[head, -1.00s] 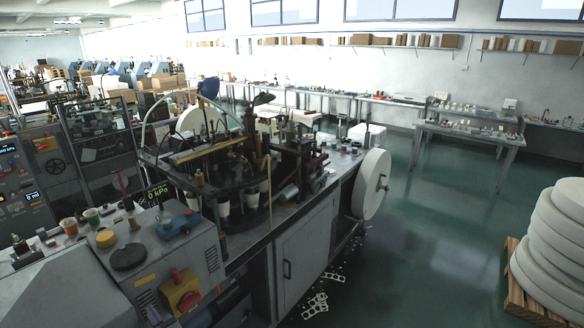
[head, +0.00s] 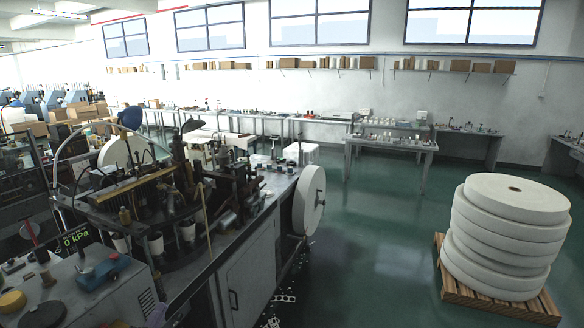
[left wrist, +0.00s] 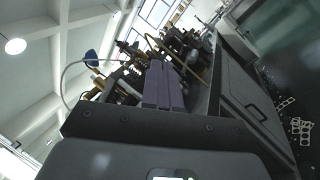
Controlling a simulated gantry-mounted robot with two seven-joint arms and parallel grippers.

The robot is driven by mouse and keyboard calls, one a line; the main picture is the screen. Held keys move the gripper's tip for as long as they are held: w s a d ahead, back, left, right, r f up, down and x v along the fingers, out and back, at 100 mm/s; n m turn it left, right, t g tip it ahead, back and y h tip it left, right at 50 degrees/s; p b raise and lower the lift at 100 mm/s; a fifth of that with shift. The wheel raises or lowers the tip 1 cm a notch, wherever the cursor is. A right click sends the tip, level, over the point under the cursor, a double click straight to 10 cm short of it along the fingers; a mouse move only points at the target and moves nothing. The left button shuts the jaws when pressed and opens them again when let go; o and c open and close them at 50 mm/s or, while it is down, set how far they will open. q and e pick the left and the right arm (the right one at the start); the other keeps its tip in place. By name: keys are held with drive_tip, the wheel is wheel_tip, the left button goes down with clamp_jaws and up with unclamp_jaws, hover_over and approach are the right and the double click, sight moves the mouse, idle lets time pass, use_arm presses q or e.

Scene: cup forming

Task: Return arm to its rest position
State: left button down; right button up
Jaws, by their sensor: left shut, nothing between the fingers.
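My left gripper (left wrist: 163,86) shows in the left wrist view, its two purple-grey fingers side by side and shut with nothing between them. Behind the fingers is the cup forming machine, seen tilted. In the head view, a small purplish shape (head: 157,316) at the bottom edge looks like the tip of this gripper, in front of the machine's grey housing. Whether it touches the housing cannot be told. My right gripper is in neither view.
The cup forming machine (head: 247,290) fills the lower left of the head view, with white cups (head: 156,243) under its turret. A stack of white paper rolls (head: 505,235) stands on a wooden pallet (head: 450,290) at right.

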use_arm(q)
drive_tip(key=s+a+f+m+g+y, duration=0.1)
drive_tip(key=a+f+m+g+y, duration=0.35)
drive_tip(key=f, duration=0.35)
drive_tip(key=s+a+f+m+g+y, duration=0.2)
drive_tip(key=a+f+m+g+y, duration=0.15)
drive_tip(key=f+g, duration=0.4)
drive_tip(key=s+a+f+m+g, duration=0.1)
drive_tip(key=s+f+m+g, duration=0.1)
drive_tip(key=s, duration=0.3)
drive_tip(key=s+f+m+g, duration=0.3)
drive_tip(key=s+m+g, duration=0.1)
drive_tip(key=s, duration=0.1)
drive_tip(key=s+a+f+m+g, duration=0.1)
drive_tip(key=s+f+m+g, duration=0.2)
drive_tip(key=s+g, duration=0.1)
drive_tip(key=shift+s+a, duration=0.35)
drive_tip(key=shift+s, duration=0.55)
drive_tip(key=s+d+r+m+t+h, duration=0.15)
drive_tip(key=s+d+m, duration=0.45)
drive_tip(key=s+d, duration=1.1)
drive_tip(key=s+d+r+t+h, duration=0.3)
drive_tip(key=s+d+r, duration=0.8)
drive_tip(key=r, duration=0.2)
wheel_tip(320, 180, down, 30)
drive_tip(key=b, duration=3)
wheel_tip(320, 180, up, 39)
drive_tip(key=p, duration=3.9)
drive_tip(key=shift+w+a, duration=0.2)
drive_tip(key=shift+w, duration=0.05)
